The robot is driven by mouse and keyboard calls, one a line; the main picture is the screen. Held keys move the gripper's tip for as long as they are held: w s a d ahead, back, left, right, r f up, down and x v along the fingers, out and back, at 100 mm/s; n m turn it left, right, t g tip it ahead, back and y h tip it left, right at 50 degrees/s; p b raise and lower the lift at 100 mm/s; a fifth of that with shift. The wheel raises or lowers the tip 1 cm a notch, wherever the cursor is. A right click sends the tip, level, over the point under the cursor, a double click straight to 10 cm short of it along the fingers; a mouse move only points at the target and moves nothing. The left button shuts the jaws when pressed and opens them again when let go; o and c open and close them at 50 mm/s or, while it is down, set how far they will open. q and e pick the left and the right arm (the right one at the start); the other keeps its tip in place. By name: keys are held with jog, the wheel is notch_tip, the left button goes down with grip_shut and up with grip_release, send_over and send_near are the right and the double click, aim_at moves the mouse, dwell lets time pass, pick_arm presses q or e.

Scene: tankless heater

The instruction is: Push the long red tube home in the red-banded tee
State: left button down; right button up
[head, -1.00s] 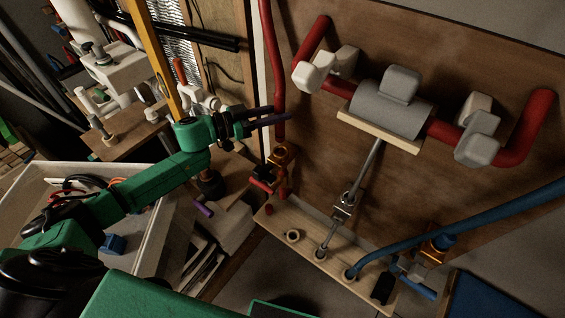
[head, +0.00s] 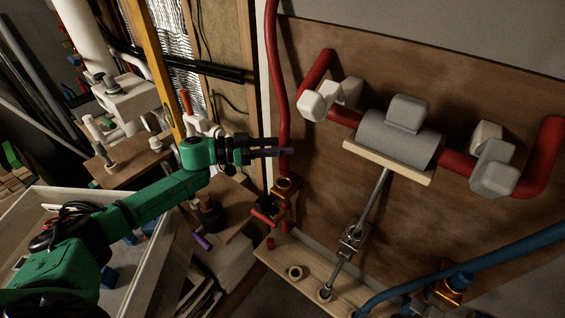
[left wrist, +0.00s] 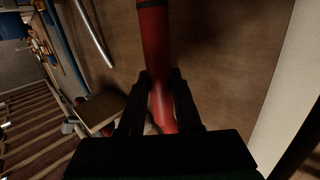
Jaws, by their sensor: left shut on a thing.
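The long red tube (head: 273,75) runs down the wall beside the wooden backboard. Its lower end reaches the brass tee (head: 285,187), and I cannot tell how deep it sits. My left gripper (head: 284,152) is shut on the tube a little above the tee. In the left wrist view the tube (left wrist: 155,45) passes between the two dark fingers (left wrist: 160,80), with a dark band near the top of the picture. The gripper body hides what is below. My right gripper is not in view.
A grey cylindrical unit (head: 395,137) with red pipes is mounted on the backboard (head: 315,185), right of the tube. A wooden tray (head: 283,247) is below the tee. A blue hose (head: 510,250) crosses at lower right. A yellow post (head: 150,60) stands behind my left arm.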

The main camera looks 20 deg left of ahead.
aim_at(281, 164)
pick_arm(q)
jog(key=shift+f, duration=0.15)
jog(key=shift+f+b, duration=0.95)
jog(key=shift+f, duration=0.65)
jog(key=shift+f+b, duration=0.75)
jog(key=shift+f, duration=0.75)
dwell(1.2)
jog(key=c, duration=0.5)
grip_release()
